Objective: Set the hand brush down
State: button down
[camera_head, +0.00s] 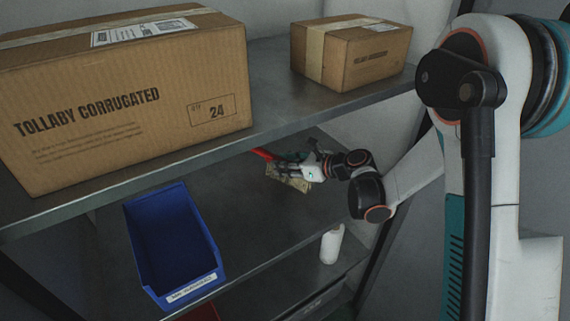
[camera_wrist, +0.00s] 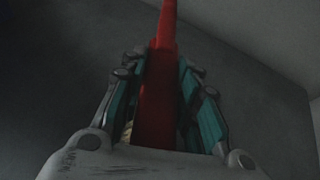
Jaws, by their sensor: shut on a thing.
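The hand brush has a red handle, which shows in the wrist view (camera_wrist: 158,95) between my two fingers. In the head view the red handle (camera_head: 263,154) points up and left from my gripper (camera_head: 292,166), and a pale, bristle-like part (camera_head: 288,181) shows just below the fingers. My gripper, also in the wrist view (camera_wrist: 160,85), is shut on the handle. It is in the space under the upper shelf, over the middle shelf (camera_head: 245,215). I cannot tell whether the brush touches the shelf.
A blue bin (camera_head: 175,245) stands at the left of the middle shelf. A large carton (camera_head: 125,95) and a smaller carton (camera_head: 352,53) are on the upper shelf (camera_head: 270,100). Bare shelf shows between bin and cylinder.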

jog(key=shift+s+f+b, duration=0.1)
jog(key=shift+f+b, duration=0.45)
jog(key=shift+f, duration=0.1)
jog(key=c, duration=1.1)
grip_release()
jog(key=shift+d, duration=0.1)
